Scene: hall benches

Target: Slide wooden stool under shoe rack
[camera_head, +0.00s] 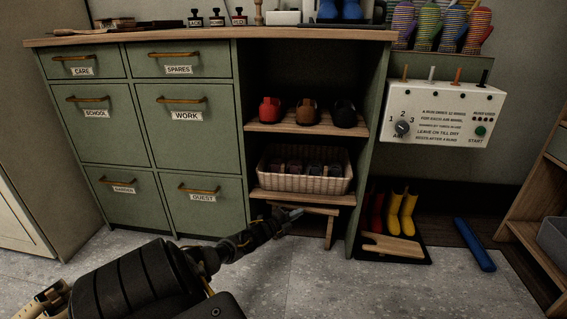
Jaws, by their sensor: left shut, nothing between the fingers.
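The wooden stool (330,230) stands on the floor at the opening below the shoe rack's lowest shelf. Its top edge and one right leg show; my arm hides its left part. The shoe rack (310,197) is the open wooden-shelved bay in the green cabinet. My left gripper (292,215) is shut and empty, in front of the stool's top. I cannot tell whether it touches the stool.
A wicker basket (304,181) and several shoes (311,112) sit on the shelves above. Yellow boots (402,212) and a wooden board (391,246) are on a dark tray at right. A blue object (474,244) lies further right. The grey floor in front is mostly clear.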

